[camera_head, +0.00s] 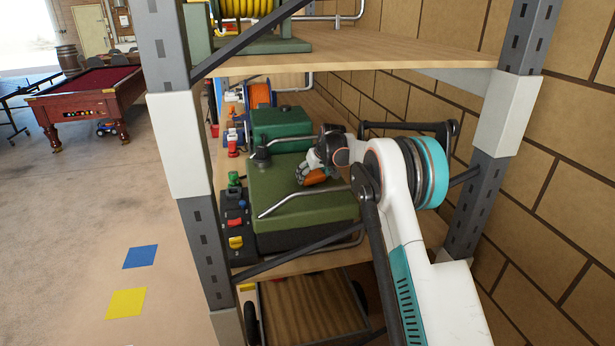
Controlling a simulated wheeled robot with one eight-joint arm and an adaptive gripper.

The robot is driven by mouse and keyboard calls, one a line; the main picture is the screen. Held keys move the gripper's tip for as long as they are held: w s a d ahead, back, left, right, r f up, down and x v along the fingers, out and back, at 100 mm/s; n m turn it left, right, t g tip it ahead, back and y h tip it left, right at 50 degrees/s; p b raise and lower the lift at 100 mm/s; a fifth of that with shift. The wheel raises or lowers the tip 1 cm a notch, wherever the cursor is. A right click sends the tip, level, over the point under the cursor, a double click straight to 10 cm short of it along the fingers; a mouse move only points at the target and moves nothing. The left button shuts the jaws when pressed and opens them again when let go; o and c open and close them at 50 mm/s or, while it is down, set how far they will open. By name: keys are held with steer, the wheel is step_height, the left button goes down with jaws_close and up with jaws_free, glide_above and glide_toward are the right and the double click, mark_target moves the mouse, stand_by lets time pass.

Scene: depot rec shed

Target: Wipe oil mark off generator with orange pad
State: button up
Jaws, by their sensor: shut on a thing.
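The green generator (283,195) sits on the middle shelf of the rack, with a dark control panel at its left end and bent metal bars over its top. My gripper (312,176) is above the generator's top, reaching in from the right. It is shut on the orange pad (318,179), which shows under the fingers. The pad is at or close to the green top; I cannot tell if it touches. No oil mark can be made out; my gripper and arm cover part of the top.
Rack posts (187,150) stand left and right, with dark diagonal braces in front. An upper shelf (370,50) is close above my arm. A brick wall (560,150) is behind on the right. Orange and blue items stand further along the shelf. Open floor and a pool table (92,92) lie left.

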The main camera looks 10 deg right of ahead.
mark_target(295, 178)
steer(key=shift+d+b, duration=0.35)
steer(key=shift+d, duration=2)
steer(key=shift+w, duration=1.05)
steer(key=shift+a+b, duration=0.7)
steer(key=shift+a, duration=4.4)
steer(key=shift+w+r+p, duration=0.1)
steer(key=shift+w+p, duration=0.4)
steer(key=shift+w, duration=0.65)
steer(key=shift+s+d+f, duration=0.1)
steer(key=shift+d, duration=2.4)
steer(key=shift+d+f, duration=0.1)
steer(key=shift+d, duration=2.4)
